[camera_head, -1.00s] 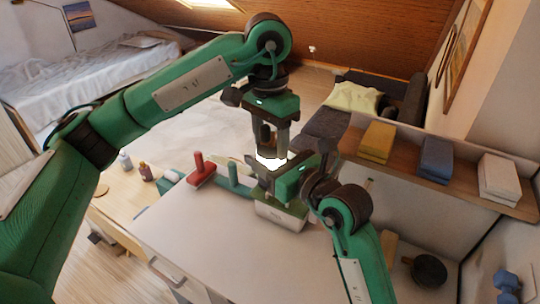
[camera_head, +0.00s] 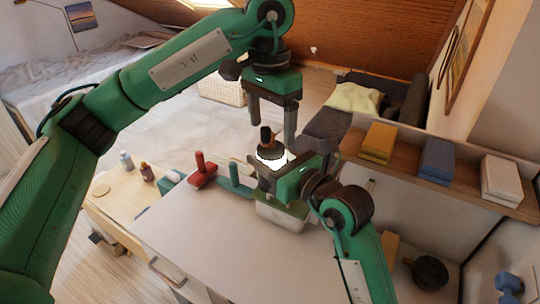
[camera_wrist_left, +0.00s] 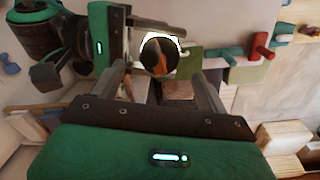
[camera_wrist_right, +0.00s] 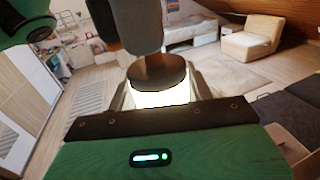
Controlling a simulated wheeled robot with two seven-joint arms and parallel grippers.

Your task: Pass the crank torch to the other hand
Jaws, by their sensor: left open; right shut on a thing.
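The crank torch (camera_head: 272,153) has a dark round cap, an orange-brown piece on top and a brightly glowing body. My right gripper (camera_head: 280,176) is shut on it and holds it upright above the white counter. My left gripper (camera_head: 272,130) is open and empty, just above the torch, with its fingers pointing down. In the left wrist view the torch (camera_wrist_left: 158,56) shows end-on between the open fingers, apart from them. In the right wrist view its dark cap (camera_wrist_right: 157,73) and glowing body (camera_wrist_right: 160,97) rise from my right gripper; the jaws are partly hidden.
Below stand a red-handled block (camera_head: 202,172), a green-handled block (camera_head: 235,182) and a white-and-green box (camera_head: 283,215). A shelf (camera_head: 405,164) with yellow, blue and white stacks is at the right. The front of the white counter (camera_head: 235,250) is clear.

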